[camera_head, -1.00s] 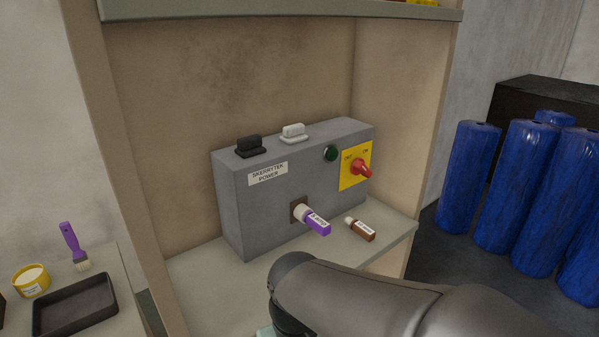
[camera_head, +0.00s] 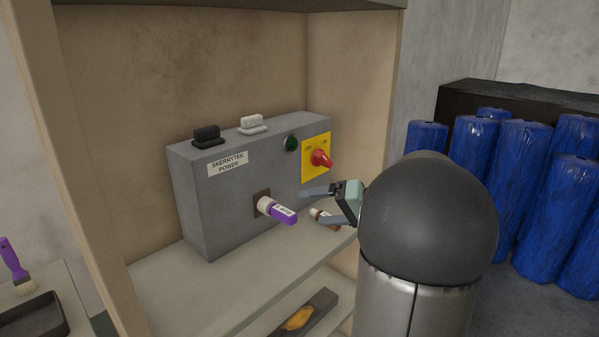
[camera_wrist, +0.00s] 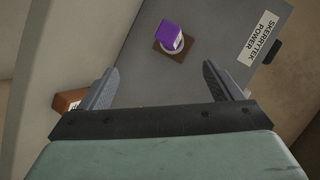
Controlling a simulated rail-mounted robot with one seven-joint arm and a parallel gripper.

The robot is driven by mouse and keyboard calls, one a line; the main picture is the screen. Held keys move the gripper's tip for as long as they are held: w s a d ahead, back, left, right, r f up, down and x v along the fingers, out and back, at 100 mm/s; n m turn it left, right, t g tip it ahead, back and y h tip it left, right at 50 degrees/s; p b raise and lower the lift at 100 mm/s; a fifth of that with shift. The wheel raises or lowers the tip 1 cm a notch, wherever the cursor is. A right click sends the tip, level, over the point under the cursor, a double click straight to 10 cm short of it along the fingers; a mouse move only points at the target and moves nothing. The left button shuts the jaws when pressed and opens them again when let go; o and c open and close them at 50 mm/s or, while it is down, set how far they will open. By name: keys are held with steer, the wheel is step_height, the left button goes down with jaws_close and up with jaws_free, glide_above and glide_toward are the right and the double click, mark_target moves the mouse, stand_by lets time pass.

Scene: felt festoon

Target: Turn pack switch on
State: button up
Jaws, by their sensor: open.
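The pack switch (camera_head: 321,159) is a red rotary knob on a yellow plate (camera_head: 308,174) with OFF and ON marks, on the front of the grey power box (camera_head: 223,209). Its handle slants, and I cannot tell clearly which mark it points to. A purple plug (camera_head: 277,210) with a white collar sits in the box's socket; it shows in the wrist view (camera_wrist: 172,36) too. My gripper (camera_head: 318,206) is open and empty, in front of the box, below the switch and right of the plug. The wrist view shows its fingers (camera_wrist: 158,84) spread apart; the switch is out of that view.
A brown plug (camera_head: 322,216) lies on the shelf (camera_head: 225,285), partly behind my gripper. A black connector (camera_head: 207,135), a white connector (camera_head: 252,124) and a dark green lamp (camera_head: 291,144) are on the box. Blue rolls (camera_head: 520,160) stand at right.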

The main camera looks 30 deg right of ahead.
steer(key=s+d+r+t+h, duration=0.2)
steer(key=d+t, duration=0.1)
steer(key=d, duration=0.5)
steer(key=s+d+r+t+h, duration=0.1)
steer(key=s+d+t+h, duration=0.15)
steer(key=d, duration=0.55)
steer(key=p, duration=0.2)
glide_toward(327, 161)
steer(key=shift+y, duration=0.45)
steer(key=x, duration=0.9)
steer(key=shift+w+d+f, duration=0.15)
steer(key=shift+w+d, duration=0.1)
steer(key=shift+w, duration=0.2)
steer(key=shift+m, duration=0.3)
steer(key=c, duration=1)
